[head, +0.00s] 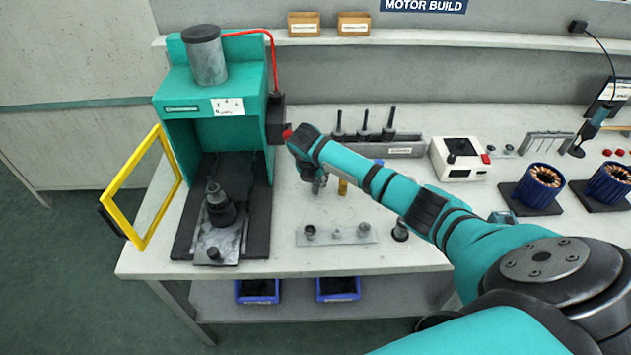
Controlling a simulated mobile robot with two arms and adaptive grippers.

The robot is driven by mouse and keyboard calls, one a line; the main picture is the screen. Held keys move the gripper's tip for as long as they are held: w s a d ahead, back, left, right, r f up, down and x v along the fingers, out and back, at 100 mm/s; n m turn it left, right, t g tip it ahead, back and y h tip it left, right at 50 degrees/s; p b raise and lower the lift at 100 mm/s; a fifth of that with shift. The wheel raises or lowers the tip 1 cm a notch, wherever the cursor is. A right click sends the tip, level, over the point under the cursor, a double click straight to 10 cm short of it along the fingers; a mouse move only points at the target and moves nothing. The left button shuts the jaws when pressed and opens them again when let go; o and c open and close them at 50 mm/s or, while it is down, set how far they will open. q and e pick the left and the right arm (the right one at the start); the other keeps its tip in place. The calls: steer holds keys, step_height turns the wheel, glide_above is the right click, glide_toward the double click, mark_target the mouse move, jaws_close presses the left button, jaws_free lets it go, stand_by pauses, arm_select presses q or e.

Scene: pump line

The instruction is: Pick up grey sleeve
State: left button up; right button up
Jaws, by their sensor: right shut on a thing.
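My right gripper (317,185) hangs above the bench, beyond a flat metal plate. It is shut on a small grey thing, which I take to be the grey sleeve; the fingers hide most of it, so its shape is unclear. The flat metal plate (348,239) lies on the bench with several small grey parts on it. One grey part (309,231) stands at its left end and another (363,229) at its right end. My left gripper is not in view.
A teal press (263,75) with an open yellow guard (143,240) stands left, with a dark pump part (219,207) inside. A rack with dark pins (405,147), a white control box (462,172) and motor stators (540,185) stand behind and right. The front bench strip is clear.

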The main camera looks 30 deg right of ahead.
step_height(320, 180, up, 17)
steer(key=b, duration=0.2)
steer(key=shift+r, duration=0.15)
stand_by(0.4)
